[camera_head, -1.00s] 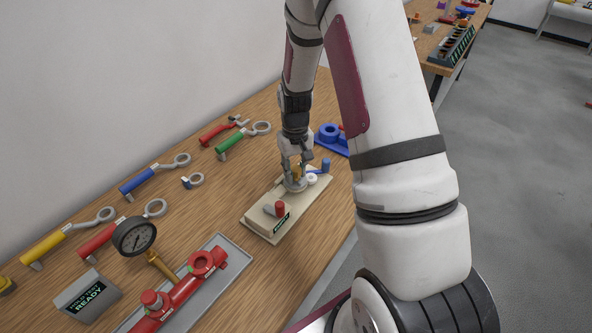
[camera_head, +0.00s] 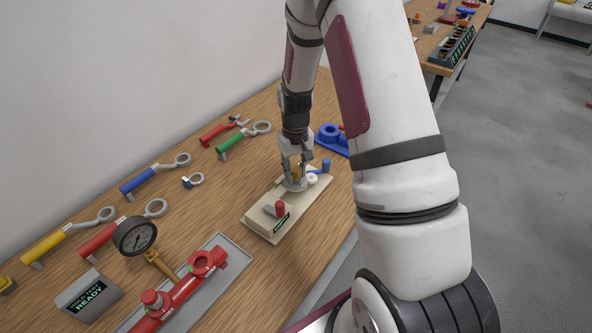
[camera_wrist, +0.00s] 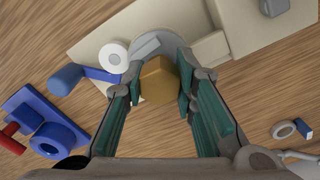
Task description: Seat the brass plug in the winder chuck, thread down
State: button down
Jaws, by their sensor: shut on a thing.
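My gripper (camera_wrist: 158,90) is shut on the brass plug (camera_wrist: 158,80), whose hexagonal head shows between the two green-padded fingers in the wrist view. The plug is over the round grey chuck (camera_wrist: 143,47) of the cream winder (camera_wrist: 90,45). The thread is hidden below the head, so I cannot tell whether it sits in the chuck or just above it. In the head view my gripper (camera_head: 295,165) points down at the far end of the winder (camera_head: 262,222), with a bit of brass between its fingers.
A white tape roll (camera_wrist: 114,57) and a blue crank handle (camera_wrist: 66,78) are close beside the chuck. A blue fixture (camera_wrist: 45,125) stands nearby. Several coloured wrenches, a gauge (camera_head: 134,236) and a red manifold (camera_head: 180,296) occupy the bench to the left.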

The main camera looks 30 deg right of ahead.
aim_at(294, 168)
jog(key=shift+a+f, duration=0.3)
jog(key=shift+f, duration=0.15)
jog(key=c, duration=1.3)
grip_release()
jog(key=shift+c, duration=0.2)
jog(key=shift+o, duration=0.6)
jog(key=shift+w+f, duration=0.1)
jog(key=shift+w, duration=0.05)
jog(key=shift+d+r, duration=0.2)
jog(key=shift+r, duration=0.2)
notch_tip(294, 168, up, 12)
jog(key=shift+f, duration=0.15)
